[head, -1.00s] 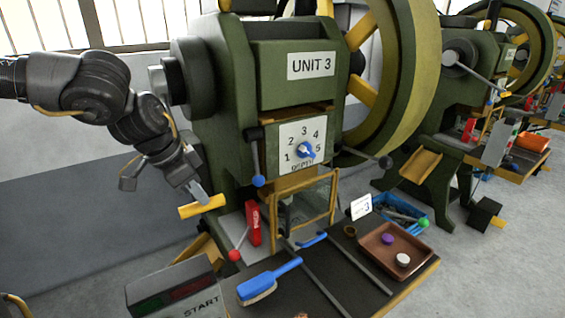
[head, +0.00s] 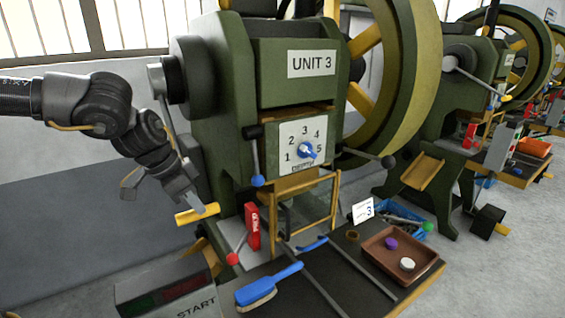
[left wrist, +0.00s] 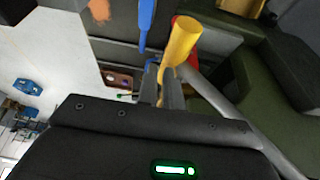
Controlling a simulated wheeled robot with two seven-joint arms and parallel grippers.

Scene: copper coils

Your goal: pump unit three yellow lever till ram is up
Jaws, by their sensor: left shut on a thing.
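The green press marked UNIT 3 (head: 311,64) stands in the middle of the head view. Its yellow lever grip (head: 196,214) sits low at the press's left side, on a grey bar. My left gripper (head: 203,207) is shut on this grip. In the left wrist view the yellow grip (left wrist: 181,40) stands between the fingertips of my left gripper (left wrist: 160,83), with the grey lever bar running off to the lower right. The ram is hard to make out behind the yellow guard frame (head: 336,200). My right gripper does not show.
A blue-handled brush (head: 275,283) lies on the dark bench, near a red block (head: 252,226) and a red-knobbed lever (head: 232,258). A brown tray (head: 425,263) holds small round pieces. The START box (head: 165,287) stands front left. A second press is at the right.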

